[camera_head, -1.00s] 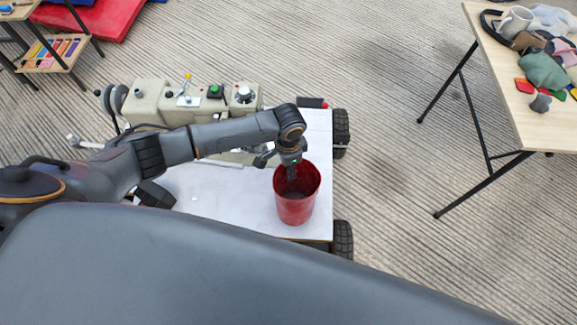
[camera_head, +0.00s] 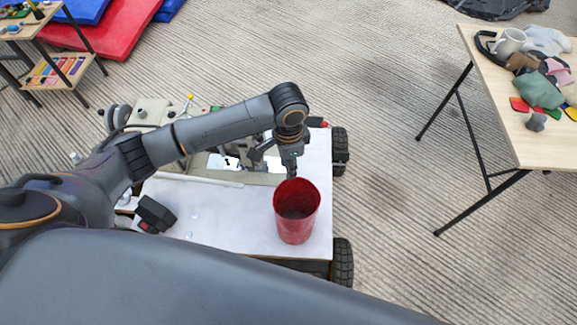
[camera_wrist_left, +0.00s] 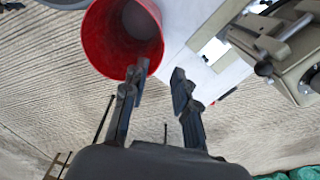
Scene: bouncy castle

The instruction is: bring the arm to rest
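My left arm reaches in from the left in the head view. Its gripper (camera_head: 291,172) points down just above the far rim of a red bucket (camera_head: 296,226). The bucket stands upright on the white top (camera_head: 240,222) of a wheeled cart. In the left wrist view the two fingers (camera_wrist_left: 158,82) are spread apart with nothing between them. The bucket (camera_wrist_left: 97,40) shows beyond the left finger there, and only a grey bottom is visible inside it. My right gripper is not in view.
A beige machine (camera_head: 150,112) sits at the cart's back. A black block (camera_head: 155,213) lies on the cart's left part. A wooden table (camera_head: 520,135) with a mug and cloths stands right. A small shelf stands upper left by red and blue mats (camera_head: 110,25). Floor between cart and table is clear.

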